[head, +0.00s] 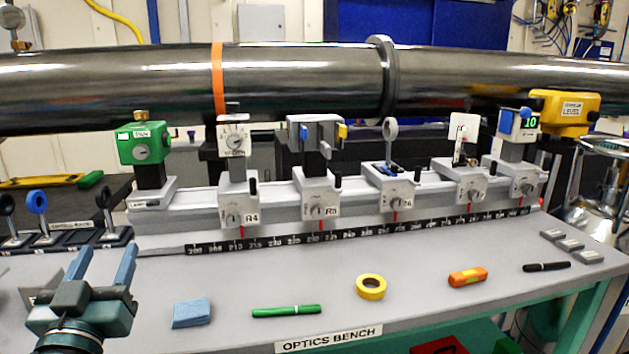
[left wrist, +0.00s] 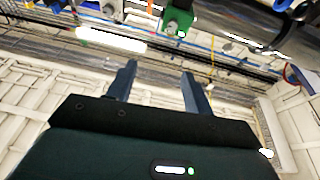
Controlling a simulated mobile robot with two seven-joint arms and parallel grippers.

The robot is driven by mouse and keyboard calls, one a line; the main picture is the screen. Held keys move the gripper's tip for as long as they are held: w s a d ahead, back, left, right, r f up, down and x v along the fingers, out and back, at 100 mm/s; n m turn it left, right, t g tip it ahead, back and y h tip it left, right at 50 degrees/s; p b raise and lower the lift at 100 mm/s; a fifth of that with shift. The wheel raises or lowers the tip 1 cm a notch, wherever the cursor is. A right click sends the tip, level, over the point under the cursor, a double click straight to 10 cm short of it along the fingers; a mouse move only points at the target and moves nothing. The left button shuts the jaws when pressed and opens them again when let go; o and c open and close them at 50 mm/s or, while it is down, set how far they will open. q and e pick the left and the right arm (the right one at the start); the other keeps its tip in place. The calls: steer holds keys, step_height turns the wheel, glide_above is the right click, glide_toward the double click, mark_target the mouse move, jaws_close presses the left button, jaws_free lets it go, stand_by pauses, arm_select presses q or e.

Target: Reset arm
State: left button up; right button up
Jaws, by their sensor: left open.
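My left gripper (head: 103,264) is at the lower left in the head view, its two blue-grey fingers apart and pointing up and away, with nothing between them. It appears over the left end of the optics bench (head: 235,270), left of a folded blue cloth (head: 192,313). In the left wrist view my left gripper (left wrist: 157,85) also shows parted, empty fingers. A green device (left wrist: 178,18) hangs at the top of that view, beyond the fingers. My right gripper is not in view.
A rail with several mounts, including a green-headed one (head: 145,143), runs along the bench below a large pipe (head: 300,80). A green marker (head: 287,311), yellow tape roll (head: 371,287), orange object (head: 467,277) and black pen (head: 546,266) lie in front. Lens holders (head: 38,203) stand at left.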

arm_select(q)
steer(key=s+d+f+m+g+h, duration=0.2)
steer(key=d+f+h, duration=0.15)
steer(key=f, duration=0.45)
steer(key=s+d+f+m+g+h, duration=0.2)
steer(key=d+f, duration=0.3)
steer(key=f, duration=0.2)
steer(key=s+d+f+g+h+p, duration=0.1)
steer(key=s+d+f+g+p, duration=0.2)
steer(key=p, duration=0.5)
steer(key=s+d+f+m+g+h+p, duration=0.1)
steer(key=s+d+f+g+p, duration=0.2)
steer(key=s+p, duration=0.4)
steer(key=shift+s+d+f+g+p, duration=0.3)
steer(key=shift+d+f+p, duration=0.1)
steer(key=shift+d+p, duration=0.55)
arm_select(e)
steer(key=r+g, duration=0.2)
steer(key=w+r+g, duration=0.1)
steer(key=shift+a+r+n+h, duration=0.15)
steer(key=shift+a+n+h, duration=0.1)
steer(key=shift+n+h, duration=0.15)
